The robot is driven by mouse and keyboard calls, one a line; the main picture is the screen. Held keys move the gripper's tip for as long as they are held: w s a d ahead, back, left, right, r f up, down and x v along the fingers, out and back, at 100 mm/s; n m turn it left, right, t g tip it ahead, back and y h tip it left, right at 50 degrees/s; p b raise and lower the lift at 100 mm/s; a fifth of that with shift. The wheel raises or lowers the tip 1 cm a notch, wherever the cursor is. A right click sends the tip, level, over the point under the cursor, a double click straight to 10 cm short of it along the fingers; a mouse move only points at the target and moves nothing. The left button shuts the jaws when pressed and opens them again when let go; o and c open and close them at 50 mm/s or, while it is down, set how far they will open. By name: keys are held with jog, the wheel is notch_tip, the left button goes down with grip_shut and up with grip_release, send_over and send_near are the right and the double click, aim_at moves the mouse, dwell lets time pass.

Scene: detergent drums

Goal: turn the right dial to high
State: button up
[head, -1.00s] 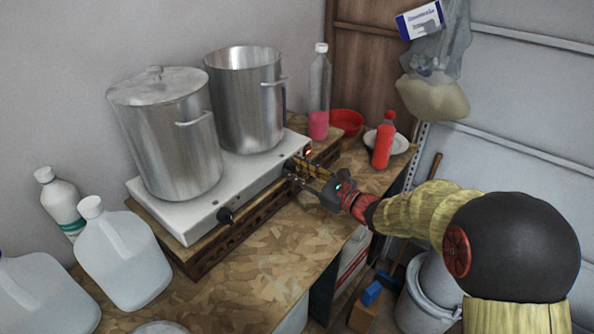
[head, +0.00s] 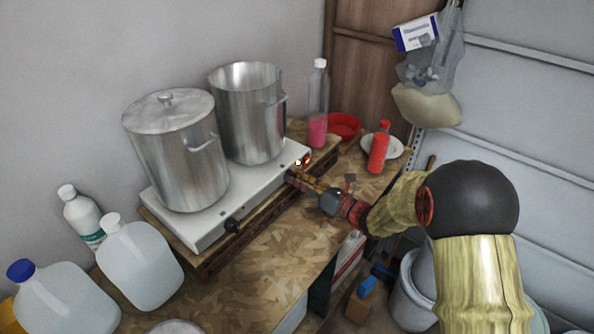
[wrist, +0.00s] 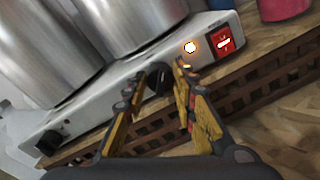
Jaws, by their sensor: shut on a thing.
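The right dial (wrist: 158,82) is a black knob on the front of the white hot plate (wrist: 92,108). In the wrist view it sits between the fingertips of my gripper (wrist: 160,74). In the head view my gripper (head: 297,179) is at the right end of the hot plate's front, shut on this dial and mostly hiding it. The dial's markings and pointer cannot be read. The left dial (head: 232,226) is a black knob further left, free of the gripper. A bright round lamp (wrist: 190,47) and a lit red switch (wrist: 223,42) are right of the right dial.
A lidded pot (head: 178,155) and an open pot (head: 245,115) stand on the hot plate. A bottle with pink liquid (head: 317,110), a red bowl (head: 343,124) and a red bottle (head: 379,150) are behind my gripper. White jugs (head: 138,262) stand at left. The chipboard top (head: 270,250) in front is clear.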

jog(key=m+p, duration=0.5)
jog(key=p, duration=0.1)
jog(key=shift+w+m, duration=0.1)
jog(key=shift+m, duration=0.3)
dwell(0.3)
jog(key=o, duration=1.2)
jog(key=shift+c, duration=0.2)
jog(key=shift+d, duration=0.15)
jog(key=v, duration=1.1)
jog(key=shift+s+d, duration=0.25)
jog(key=shift+d, duration=0.1)
